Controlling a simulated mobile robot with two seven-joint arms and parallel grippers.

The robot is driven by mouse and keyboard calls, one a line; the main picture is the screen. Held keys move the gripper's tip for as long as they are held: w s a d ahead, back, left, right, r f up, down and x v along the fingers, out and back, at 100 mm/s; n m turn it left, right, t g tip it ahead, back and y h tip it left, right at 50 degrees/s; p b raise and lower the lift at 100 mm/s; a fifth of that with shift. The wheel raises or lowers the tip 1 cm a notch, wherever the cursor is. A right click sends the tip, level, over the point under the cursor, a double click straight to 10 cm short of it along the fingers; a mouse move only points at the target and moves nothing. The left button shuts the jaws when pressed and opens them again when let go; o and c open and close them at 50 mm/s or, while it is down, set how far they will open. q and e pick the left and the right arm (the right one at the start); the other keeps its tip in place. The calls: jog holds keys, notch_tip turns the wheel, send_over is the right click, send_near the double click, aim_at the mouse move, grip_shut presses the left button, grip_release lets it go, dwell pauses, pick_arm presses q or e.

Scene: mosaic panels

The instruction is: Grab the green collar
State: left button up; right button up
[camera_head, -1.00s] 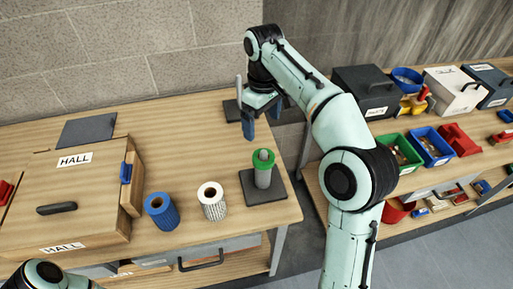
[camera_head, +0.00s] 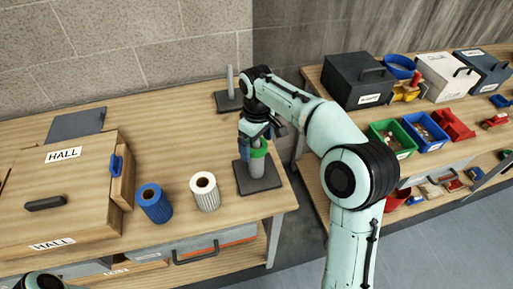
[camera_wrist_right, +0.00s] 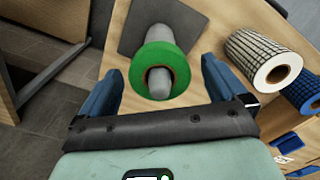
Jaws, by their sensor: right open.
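The green collar (camera_head: 259,150) sits around the top of a grey post (camera_head: 256,167) on a dark square base (camera_head: 262,184) at the table's right end. In the right wrist view the green collar (camera_wrist_right: 145,68) shows as a ring around the post tip, between the two blue fingers. My right gripper (camera_head: 256,137) is open just above the collar, pointing down, and partly covers it in the head view. The right gripper (camera_wrist_right: 160,85) holds nothing. Only a bit of my left arm shows at the bottom left; its gripper is out of view.
A blue roll (camera_head: 154,204) and a white roll (camera_head: 204,192) stand left of the base. A wooden HALL box (camera_head: 75,195) fills the table's left. A bare post on a base (camera_head: 229,90) stands behind. Bins (camera_head: 391,138) and boxes are on the right shelf.

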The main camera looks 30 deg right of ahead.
pick_arm(q)
jog(key=shift+w, duration=0.15)
pick_arm(e)
jog(key=shift+w, duration=0.2)
jog(key=c, duration=1.1)
jog(key=shift+c, duration=0.2)
jog(key=shift+r, duration=0.1)
pick_arm(q)
jog(key=shift+t, duration=0.3)
jog(key=w+r+p, duration=0.1)
jog(key=w, duration=0.1)
jog(key=w+r+p, duration=0.1)
jog(key=r, duration=0.1)
jog(key=shift+w+r, duration=0.15)
jog(key=shift+w, duration=0.2)
pick_arm(e)
notch_tip(320, 180, up, 20)
